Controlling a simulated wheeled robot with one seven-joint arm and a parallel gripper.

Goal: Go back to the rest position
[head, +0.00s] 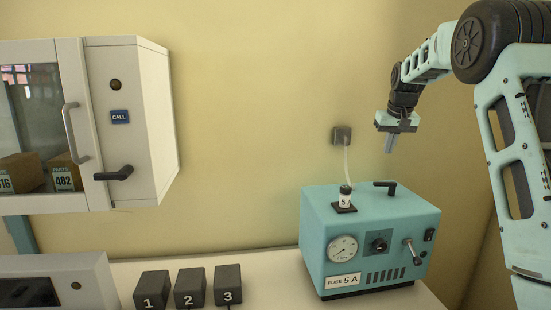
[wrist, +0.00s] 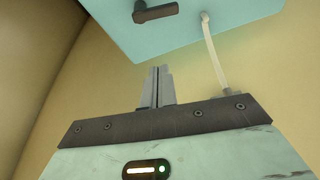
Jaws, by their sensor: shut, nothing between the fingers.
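My gripper (head: 389,144) hangs in the air above the right part of the teal incubator box, pointing down, in the head view. Its two grey fingers are together and empty, which also shows in the wrist view (wrist: 158,72). The teal box (head: 335,225) stands on the white counter. It has a round gauge (head: 343,248), a dark knob (head: 378,242), a small lever (head: 412,252) and a label reading FUSE 5 A. My gripper touches none of these.
Three dark blocks numbered 1, 2, 3 (head: 190,288) stand on the counter (head: 265,275).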

